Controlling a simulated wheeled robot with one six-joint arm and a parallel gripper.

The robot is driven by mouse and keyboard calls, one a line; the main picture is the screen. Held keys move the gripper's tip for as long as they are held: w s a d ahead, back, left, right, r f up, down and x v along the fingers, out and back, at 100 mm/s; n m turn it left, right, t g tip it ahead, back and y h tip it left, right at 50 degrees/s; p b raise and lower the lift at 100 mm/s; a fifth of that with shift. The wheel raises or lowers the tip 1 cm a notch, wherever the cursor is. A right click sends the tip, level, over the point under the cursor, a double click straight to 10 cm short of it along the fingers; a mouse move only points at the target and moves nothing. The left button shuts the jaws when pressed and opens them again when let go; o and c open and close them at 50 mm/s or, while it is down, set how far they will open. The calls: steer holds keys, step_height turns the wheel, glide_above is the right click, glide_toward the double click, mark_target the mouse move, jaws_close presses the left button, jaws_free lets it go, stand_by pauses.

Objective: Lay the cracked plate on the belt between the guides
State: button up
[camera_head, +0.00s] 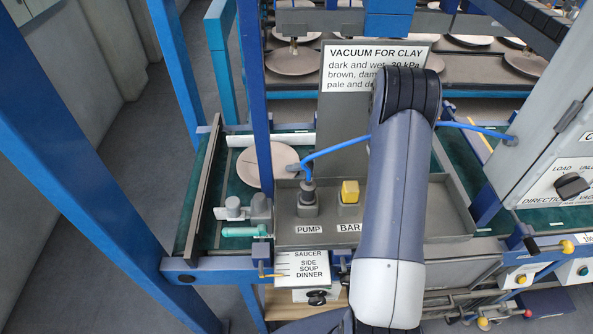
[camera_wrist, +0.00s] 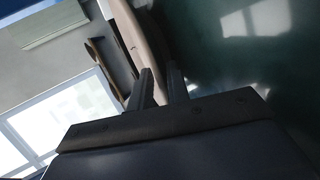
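I cannot tell whether both views show the same plate.
A dark guide rail (camera_head: 203,185) runs along the belt's left edge. A grey tray (camera_head: 300,238) with pump and yellow bar fittings stands right of the belt. A blue post (camera_head: 259,100) and a blue hose (camera_head: 335,149) are close by. More plates (camera_head: 292,61) lie on racks behind.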

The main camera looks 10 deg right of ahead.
steer(key=p+v, duration=0.1)
steer(key=v, duration=0.6)
steer(key=shift+s+d+r, duration=0.15)
stand_by(1.1)
